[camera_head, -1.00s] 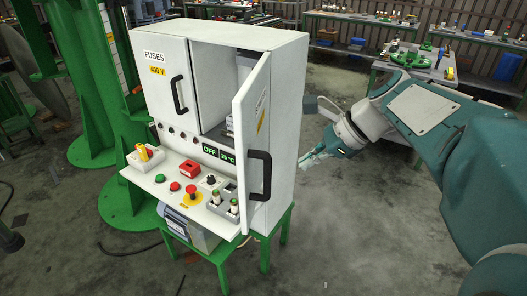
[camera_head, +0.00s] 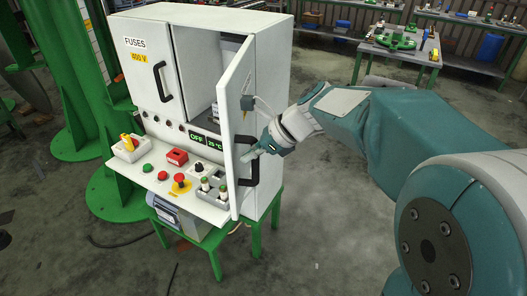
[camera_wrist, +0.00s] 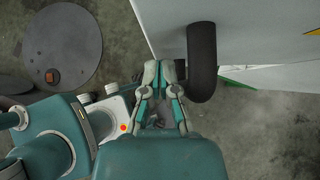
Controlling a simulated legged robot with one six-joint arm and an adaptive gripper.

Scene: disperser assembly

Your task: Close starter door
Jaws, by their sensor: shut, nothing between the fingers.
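The white cabinet (camera_head: 270,60) has an open right door (camera_head: 236,90), swung outward, with a black handle (camera_head: 247,165) low on its outer face. The left door (camera_head: 150,65), labelled FUSES 400 V, is shut. My gripper (camera_head: 246,157) is at the outer side of the open door, by its handle. In the wrist view the gripper (camera_wrist: 162,68) is shut and empty, with its fingertips close beside the handle (camera_wrist: 202,60), not around it. Whether they touch the door (camera_wrist: 245,35) I cannot tell.
A control shelf (camera_head: 160,190) juts out below the doors, with a red mushroom button (camera_head: 180,178) and upright fuses (camera_head: 223,191) near the open door's lower edge. A green stand (camera_head: 212,245) bears the cabinet. Floor to the right (camera_head: 330,230) is clear.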

